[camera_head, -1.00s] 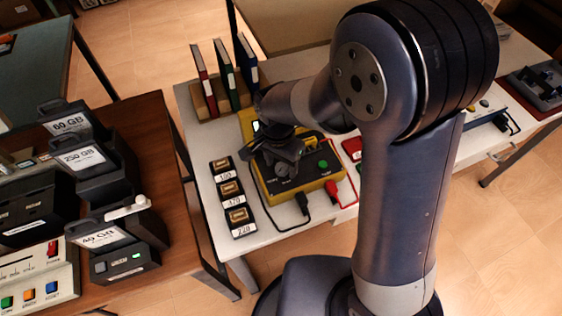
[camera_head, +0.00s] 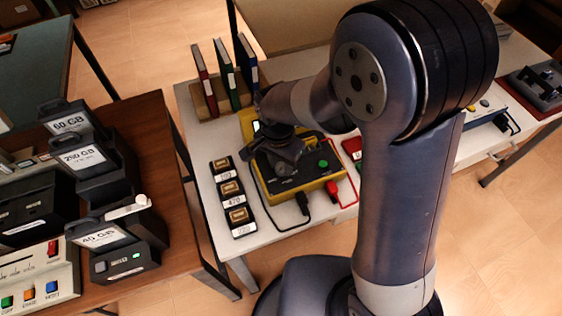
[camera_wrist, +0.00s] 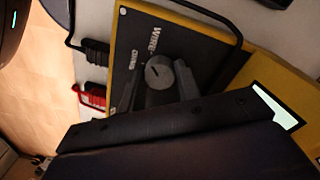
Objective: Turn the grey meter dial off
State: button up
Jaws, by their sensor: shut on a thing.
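The yellow meter with a dark face (camera_head: 326,177) stands on the white table and also shows in the wrist view (camera_wrist: 192,38). Its round grey dial (camera_wrist: 159,72) has a dark pointer mark. My gripper (camera_wrist: 159,85) is shut on the dial, with one finger on each side of it. In the head view my gripper (camera_head: 284,160) is over the meter's left part and hides the dial. The meter's pale lit screen (camera_wrist: 276,106) is partly covered by my gripper body.
A green button (camera_head: 323,163) is on the meter. Black (camera_head: 304,207) and red (camera_head: 333,188) plugs with cables are at its front. Several labelled blocks (camera_head: 231,192) lie to the left. Upright books (camera_head: 224,70) stand behind on the table.

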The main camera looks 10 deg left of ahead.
jog(key=shift+n, duration=0.3)
jog(key=n, duration=0.3)
jog(key=shift+n+b, duration=0.4)
jog(key=n, duration=0.4)
jog(key=shift+s+n, duration=0.1)
jog(key=shift+n, duration=0.2)
jog(key=n, duration=0.4)
jog(key=shift+d+t+b, duration=0.1)
jog(key=shift+t+b, duration=0.2)
jog(key=shift+b, duration=0.1)
jog(key=n, duration=0.4)
jog(key=shift+n, duration=0.3)
jog(key=o, duration=1)
jog(key=shift+c, duration=0.2)
